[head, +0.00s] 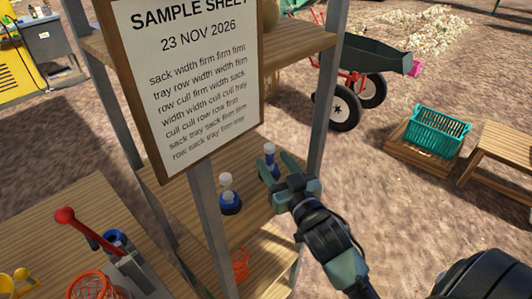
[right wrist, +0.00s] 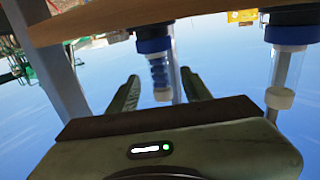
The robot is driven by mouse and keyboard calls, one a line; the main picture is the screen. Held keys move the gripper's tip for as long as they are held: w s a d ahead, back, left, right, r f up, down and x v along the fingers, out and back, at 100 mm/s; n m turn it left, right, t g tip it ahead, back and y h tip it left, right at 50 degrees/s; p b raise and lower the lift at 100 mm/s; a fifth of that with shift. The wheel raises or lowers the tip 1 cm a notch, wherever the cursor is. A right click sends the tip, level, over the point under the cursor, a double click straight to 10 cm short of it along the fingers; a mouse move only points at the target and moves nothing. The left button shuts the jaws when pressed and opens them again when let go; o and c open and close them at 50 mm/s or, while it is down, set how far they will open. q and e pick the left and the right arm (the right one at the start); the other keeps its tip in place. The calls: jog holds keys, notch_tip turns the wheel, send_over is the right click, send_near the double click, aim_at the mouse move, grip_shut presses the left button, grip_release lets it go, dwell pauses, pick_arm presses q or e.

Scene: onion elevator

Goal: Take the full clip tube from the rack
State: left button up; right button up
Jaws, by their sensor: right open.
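Two clear tubes with white caps stand upright in dark, blue-ringed bases on the wooden shelf. The full clip tube (head: 270,152) has several blue clips stacked inside, clearest in the right wrist view (right wrist: 158,72), which is upside down. The other tube (head: 228,184) looks clear, without stacked clips, in the right wrist view (right wrist: 282,70). My right gripper (head: 277,168) is open and pointed at the full tube. In the right wrist view its fingers appear on either side of that tube; whether they touch it cannot be told. My left gripper is out of view.
A sample sheet board (head: 195,80) hangs in front of the shelf, beside a grey post (head: 210,220). Another post (head: 325,100) stands behind the full tube. An orange basket (head: 240,264) sits lower. A red-handled lever (head: 90,232) stands on the left table.

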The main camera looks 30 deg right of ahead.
aim_at(272, 158)
jog(key=w, duration=0.2)
jog(key=w+p, duration=0.1)
jog(key=shift+d+r, duration=0.1)
jog(key=shift+r, duration=0.15)
jog(key=shift+w+d+f+p, duration=0.1)
jog(key=shift+w+f+p, duration=0.1)
jog(key=shift+w, duration=0.6)
jog(key=shift+w+f+p, duration=0.1)
jog(key=shift+w+p, duration=0.05)
jog(key=shift+w, duration=0.65)
grip_shut()
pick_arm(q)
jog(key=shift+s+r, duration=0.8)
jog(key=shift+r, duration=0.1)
